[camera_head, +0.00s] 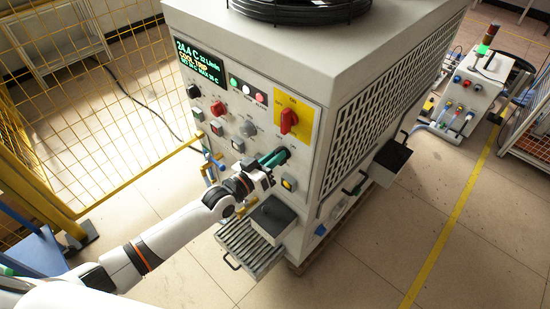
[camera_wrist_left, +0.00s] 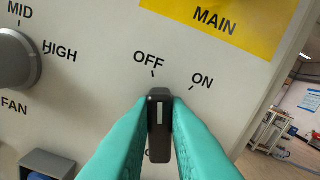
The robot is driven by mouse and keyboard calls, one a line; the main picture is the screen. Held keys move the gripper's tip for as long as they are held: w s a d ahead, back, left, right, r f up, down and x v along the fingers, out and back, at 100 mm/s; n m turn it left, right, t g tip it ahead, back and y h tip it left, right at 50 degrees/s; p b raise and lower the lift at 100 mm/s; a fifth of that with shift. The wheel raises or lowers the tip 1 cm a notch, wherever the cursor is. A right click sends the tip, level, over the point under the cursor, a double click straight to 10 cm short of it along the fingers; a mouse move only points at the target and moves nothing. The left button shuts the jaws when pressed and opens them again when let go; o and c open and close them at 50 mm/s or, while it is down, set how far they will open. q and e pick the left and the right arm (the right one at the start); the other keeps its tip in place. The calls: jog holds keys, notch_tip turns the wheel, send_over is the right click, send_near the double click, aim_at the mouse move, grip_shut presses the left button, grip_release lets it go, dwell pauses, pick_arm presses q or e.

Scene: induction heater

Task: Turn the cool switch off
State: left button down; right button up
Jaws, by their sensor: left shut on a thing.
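The cool switch (camera_wrist_left: 159,140) is a black knob with a white line on the front panel. My left gripper (camera_wrist_left: 160,108) is shut on it, one teal finger on each side. The white line stands nearly upright and points closer to the OFF mark than to the ON mark. The label under the knob is mostly hidden by the knob and fingers. In the head view my left gripper (camera_head: 279,157) reaches the lower right of the panel, and the knob is mostly hidden. My right gripper is not in view.
The panel belongs to a large grey cabinet (camera_head: 370,80). Above the switch is a red main switch (camera_head: 289,120) on a yellow plate. A grey fan knob (camera_wrist_left: 14,60) is at left. Below are a yellow-lit button (camera_head: 288,183) and a slatted tray (camera_head: 240,244). Yellow mesh fencing (camera_head: 90,120) stands at left.

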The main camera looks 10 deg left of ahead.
pick_arm(q)
jog(key=shift+n, duration=1)
jog(key=c, duration=1.4)
grip_release()
jog(key=shift+a, duration=0.1)
jog(key=b+v, duration=0.1)
jog(key=v, duration=1.1)
jog(key=shift+w, duration=0.1)
